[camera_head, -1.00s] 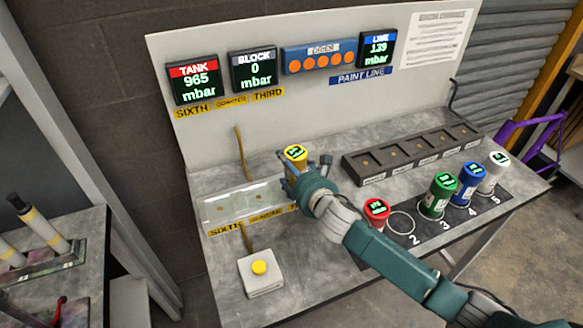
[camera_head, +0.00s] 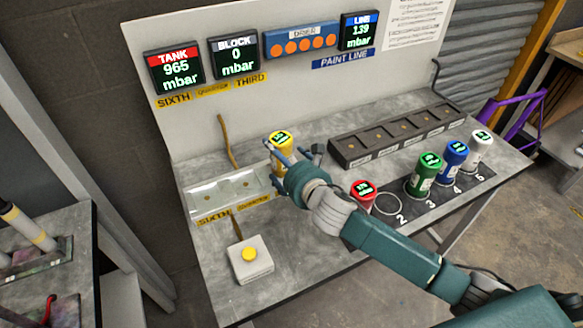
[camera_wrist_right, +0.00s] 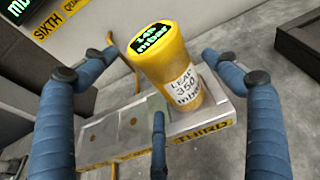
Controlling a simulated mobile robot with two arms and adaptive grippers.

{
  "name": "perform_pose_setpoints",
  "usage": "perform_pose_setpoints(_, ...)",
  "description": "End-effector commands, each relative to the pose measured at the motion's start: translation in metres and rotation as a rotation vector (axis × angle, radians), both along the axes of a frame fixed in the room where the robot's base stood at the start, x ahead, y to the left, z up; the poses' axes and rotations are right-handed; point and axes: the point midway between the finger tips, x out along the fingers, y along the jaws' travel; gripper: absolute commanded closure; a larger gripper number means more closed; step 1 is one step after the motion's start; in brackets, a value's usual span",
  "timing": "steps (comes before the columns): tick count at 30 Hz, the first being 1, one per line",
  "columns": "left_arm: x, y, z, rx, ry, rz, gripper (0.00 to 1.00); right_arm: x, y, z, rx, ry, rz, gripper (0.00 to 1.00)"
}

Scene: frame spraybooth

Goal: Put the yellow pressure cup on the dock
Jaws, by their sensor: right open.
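The yellow pressure cup (camera_head: 281,150) stands at the right end of a pale dock block (camera_head: 228,196), over the label THIRD. In the right wrist view the cup (camera_wrist_right: 172,72) looks slightly tilted by the camera angle, with a lit green display on top and a white label. Its base appears to rest on the dock (camera_wrist_right: 100,142). My right gripper (camera_head: 296,156) is open at the cup. Its blue fingers (camera_wrist_right: 158,75) are spread on both sides, with visible gaps to the cup. My left gripper is not in view.
A red cup (camera_head: 362,196) stands near my right forearm, beside an empty ring (camera_head: 388,203). Green (camera_head: 425,172), blue (camera_head: 453,160) and white (camera_head: 479,150) cups stand further right. A dark slotted rack (camera_head: 345,151) lies behind. A yellow-button box (camera_head: 249,258) is in front.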

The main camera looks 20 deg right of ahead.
Motion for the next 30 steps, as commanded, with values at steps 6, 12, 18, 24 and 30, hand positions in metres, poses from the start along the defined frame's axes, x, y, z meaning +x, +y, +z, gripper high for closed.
perform_pose_setpoints(6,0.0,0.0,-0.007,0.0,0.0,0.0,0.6,-0.045,-0.009,0.012,-0.003,0.0,0.002,0.13)
perform_pose_setpoints(12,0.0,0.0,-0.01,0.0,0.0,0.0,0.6,-0.073,-0.014,0.022,-0.001,0.001,0.0,0.13)
perform_pose_setpoints(18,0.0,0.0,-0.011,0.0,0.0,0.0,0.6,-0.082,-0.016,0.026,0.0,0.0,0.0,0.13)
perform_pose_setpoints(24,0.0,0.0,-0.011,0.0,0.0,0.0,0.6,-0.082,-0.016,0.026,0.0,0.0,-0.001,0.13)
perform_pose_setpoints(30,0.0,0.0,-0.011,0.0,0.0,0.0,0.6,-0.082,-0.016,0.026,0.0,0.0,-0.001,0.13)
